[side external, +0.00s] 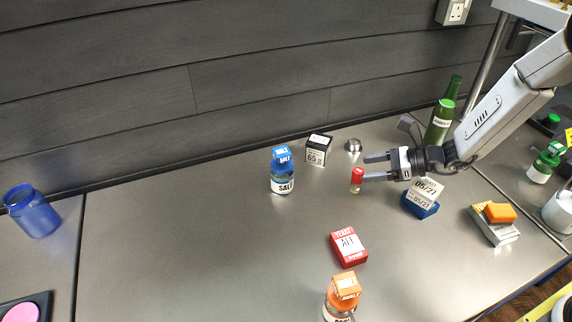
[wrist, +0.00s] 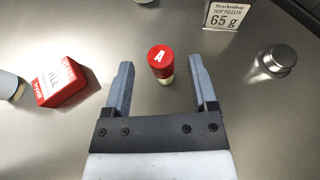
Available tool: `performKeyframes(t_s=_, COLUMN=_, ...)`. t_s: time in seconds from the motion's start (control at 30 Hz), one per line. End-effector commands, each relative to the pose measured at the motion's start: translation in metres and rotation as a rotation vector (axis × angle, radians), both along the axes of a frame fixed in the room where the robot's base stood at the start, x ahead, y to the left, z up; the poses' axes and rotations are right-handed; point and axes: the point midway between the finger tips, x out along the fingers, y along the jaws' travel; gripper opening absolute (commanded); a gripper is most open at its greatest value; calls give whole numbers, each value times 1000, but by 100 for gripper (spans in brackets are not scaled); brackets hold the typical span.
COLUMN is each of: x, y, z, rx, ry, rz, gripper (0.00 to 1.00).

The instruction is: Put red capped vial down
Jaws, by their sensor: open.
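The red capped vial (side external: 357,180) stands upright on the steel bench in the side view. In the wrist view its red cap (wrist: 160,57) with a white mark shows between and slightly beyond my two fingers. My gripper (side external: 370,168) is open, with its fingers level and low, one on each side of the vial's line. In the wrist view the fingers (wrist: 160,80) are spread, with clear gaps to the vial on both sides. The vial's lower part is partly hidden under its cap there.
A red yeast box (side external: 348,247), a blue-topped salt jar (side external: 282,172), a hop pellets box (side external: 318,149) and a small metal weight (side external: 353,146) stand around. A blue date-card holder (side external: 421,205) is below my wrist.

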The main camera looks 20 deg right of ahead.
Motion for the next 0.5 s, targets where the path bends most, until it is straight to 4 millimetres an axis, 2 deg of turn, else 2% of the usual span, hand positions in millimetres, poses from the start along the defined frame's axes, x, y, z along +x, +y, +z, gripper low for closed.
performKeyframes(t_s=0.2, x=0, y=0, z=27, rx=0, ry=-2, rz=0, gripper=74)
performKeyframes(t_s=0.5, x=0, y=0, z=49, rx=0, ry=1, rz=0, gripper=74)
